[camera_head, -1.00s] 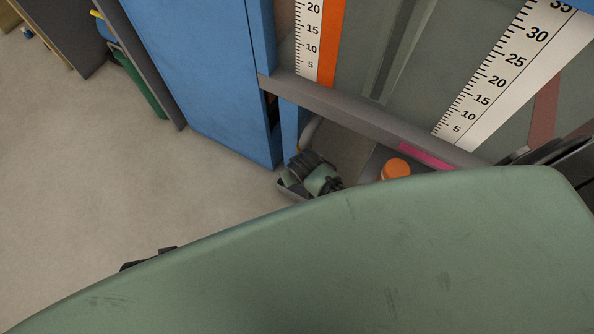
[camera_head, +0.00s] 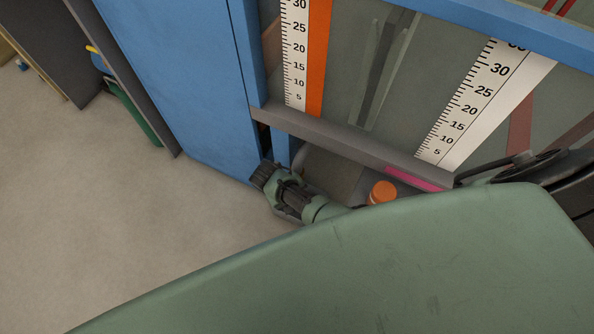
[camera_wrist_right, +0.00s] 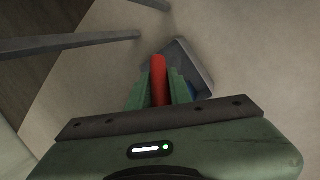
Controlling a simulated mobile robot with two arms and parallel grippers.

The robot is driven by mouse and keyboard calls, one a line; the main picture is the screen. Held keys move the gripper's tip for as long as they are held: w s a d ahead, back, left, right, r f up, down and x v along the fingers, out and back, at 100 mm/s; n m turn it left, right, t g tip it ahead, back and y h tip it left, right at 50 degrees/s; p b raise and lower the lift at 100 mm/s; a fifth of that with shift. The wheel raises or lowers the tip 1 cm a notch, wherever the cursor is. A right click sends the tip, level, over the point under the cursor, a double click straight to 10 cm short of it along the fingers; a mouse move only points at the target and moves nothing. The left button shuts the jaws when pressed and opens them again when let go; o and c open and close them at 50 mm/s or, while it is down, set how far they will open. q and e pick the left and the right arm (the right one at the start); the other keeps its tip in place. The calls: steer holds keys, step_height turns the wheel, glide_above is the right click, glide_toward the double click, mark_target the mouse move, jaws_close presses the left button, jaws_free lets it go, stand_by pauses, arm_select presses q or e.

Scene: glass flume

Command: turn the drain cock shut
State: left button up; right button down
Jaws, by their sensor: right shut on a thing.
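In the right wrist view a red bar (camera_wrist_right: 159,82), which looks like the lever of the drain cock, stands between the two green fingers of my right gripper (camera_wrist_right: 160,74). The fingers are shut on it. The body of the cock is not clear in this view; the fingers and the gripper's housing cover what lies below the bar. In the head view the red bar does not show, and a large green part of my own body hides the lower right. My left gripper is not in view.
The flume's blue frame (camera_head: 175,70) and grey bottom rail (camera_head: 345,145) carry glass with two scales (camera_head: 295,60). An orange cap (camera_head: 382,192) sits below the rail. A grey tray (camera_wrist_right: 197,62) lies beyond the red bar. Open floor (camera_head: 110,220) spreads at the left.

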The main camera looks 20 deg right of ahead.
steer(key=shift+s, duration=0.15)
stand_by(0.4)
steer(key=c, duration=1.6)
jaws_free()
steer(key=shift+o, duration=0.2)
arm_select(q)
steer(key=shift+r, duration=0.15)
arm_select(e)
steer(key=shift+r, duration=0.1)
